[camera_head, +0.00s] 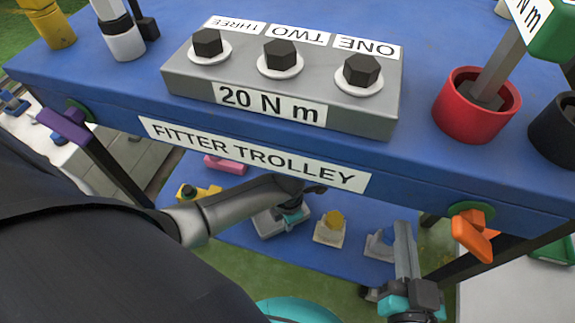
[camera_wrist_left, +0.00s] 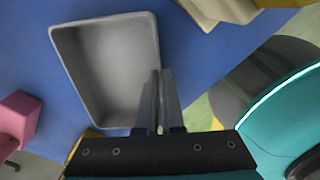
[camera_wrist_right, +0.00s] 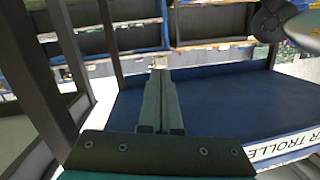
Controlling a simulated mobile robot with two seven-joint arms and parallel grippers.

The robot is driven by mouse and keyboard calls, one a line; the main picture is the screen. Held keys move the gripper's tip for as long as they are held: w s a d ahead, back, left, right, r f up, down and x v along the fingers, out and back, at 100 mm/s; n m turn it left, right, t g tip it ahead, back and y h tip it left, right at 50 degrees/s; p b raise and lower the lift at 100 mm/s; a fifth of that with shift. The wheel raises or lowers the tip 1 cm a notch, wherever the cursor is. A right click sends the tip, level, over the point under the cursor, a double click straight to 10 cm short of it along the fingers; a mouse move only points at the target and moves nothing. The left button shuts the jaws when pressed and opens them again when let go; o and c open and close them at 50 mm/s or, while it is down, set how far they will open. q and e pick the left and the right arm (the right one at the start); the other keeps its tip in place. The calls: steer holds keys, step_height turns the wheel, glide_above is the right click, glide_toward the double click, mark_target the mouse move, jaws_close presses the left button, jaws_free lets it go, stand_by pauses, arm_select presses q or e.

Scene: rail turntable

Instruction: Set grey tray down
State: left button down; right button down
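The grey tray (camera_wrist_left: 100,75) lies over the blue lower shelf of the trolley in the left wrist view, its inside bare. In the head view the tray (camera_head: 264,224) shows only in part, behind my left arm. My left gripper (camera_wrist_left: 158,98) is at the tray's right wall, one finger inside and one outside, shut on that wall. It also shows small in the head view (camera_head: 288,218). Whether the tray's underside touches the shelf cannot be told. My right gripper (camera_wrist_right: 160,95) is shut and empty, beside the trolley; it shows at the lower right in the head view (camera_head: 405,245).
The lower shelf (camera_head: 345,258) also holds a pink piece (camera_head: 225,164), a yellow piece (camera_head: 205,191), and a pale block with a yellow top (camera_head: 331,230). The upper shelf (camera_head: 110,85) overhangs it, carrying a grey bolt block (camera_head: 190,85) and a red cup (camera_head: 465,125).

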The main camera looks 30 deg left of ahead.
arm_select(q)
steer(key=shift+f, duration=0.2)
steer(key=c, duration=1.1)
jaws_free()
steer(key=shift+o, duration=0.2)
steer(key=shift+r, duration=0.15)
